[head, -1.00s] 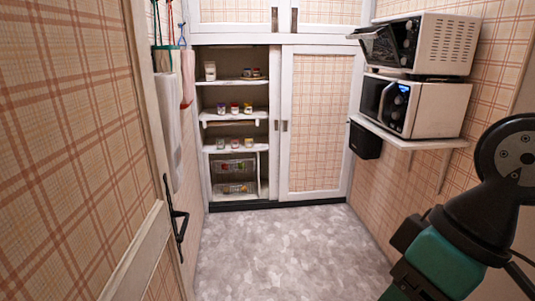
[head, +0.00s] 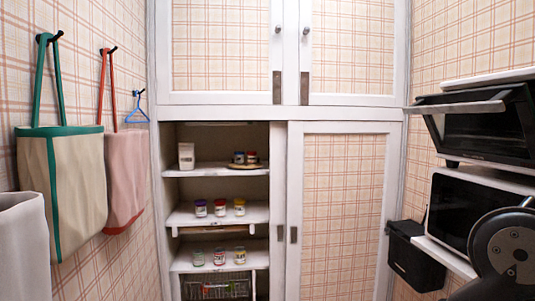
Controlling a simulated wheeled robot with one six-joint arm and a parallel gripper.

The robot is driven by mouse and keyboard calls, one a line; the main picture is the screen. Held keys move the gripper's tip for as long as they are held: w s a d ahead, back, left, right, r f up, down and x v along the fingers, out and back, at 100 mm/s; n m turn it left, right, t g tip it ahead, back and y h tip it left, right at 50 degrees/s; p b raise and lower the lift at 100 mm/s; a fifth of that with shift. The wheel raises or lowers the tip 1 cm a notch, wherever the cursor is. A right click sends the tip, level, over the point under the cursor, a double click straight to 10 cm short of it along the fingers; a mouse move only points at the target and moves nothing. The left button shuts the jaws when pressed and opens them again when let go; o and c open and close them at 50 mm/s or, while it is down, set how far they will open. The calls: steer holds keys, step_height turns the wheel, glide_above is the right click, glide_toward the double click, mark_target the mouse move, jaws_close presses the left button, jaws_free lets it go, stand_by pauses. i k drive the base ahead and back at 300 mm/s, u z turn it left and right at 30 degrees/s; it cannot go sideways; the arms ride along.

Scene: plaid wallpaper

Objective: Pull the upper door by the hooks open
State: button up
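The upper left cupboard door (head: 222,45) has plaid panelling in a white frame and looks shut. It has a round knob (head: 278,29) and a dark plate (head: 277,87) near its right edge. The upper right cupboard door (head: 352,45) also looks shut. Black wall hooks (head: 46,37) are on the left wall, nearest the upper left door. They carry a beige bag with green trim (head: 72,185), a pink bag (head: 124,175) and a small blue hanger (head: 137,108). Part of my arm shows at the lower right. My gripper is not in view.
Below the upper doors, open shelves (head: 218,216) hold small jars, beside a sliding door (head: 342,215). At the right, an oven with its door tilted open (head: 465,107) stands above a microwave (head: 470,210). A black box (head: 412,255) hangs beside them. A grey-white cloth (head: 22,245) is at the lower left.

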mark_target(225, 52)
steer(key=u, duration=0.05)
steer(key=i, duration=1.9)
steer(key=u, duration=0.1)
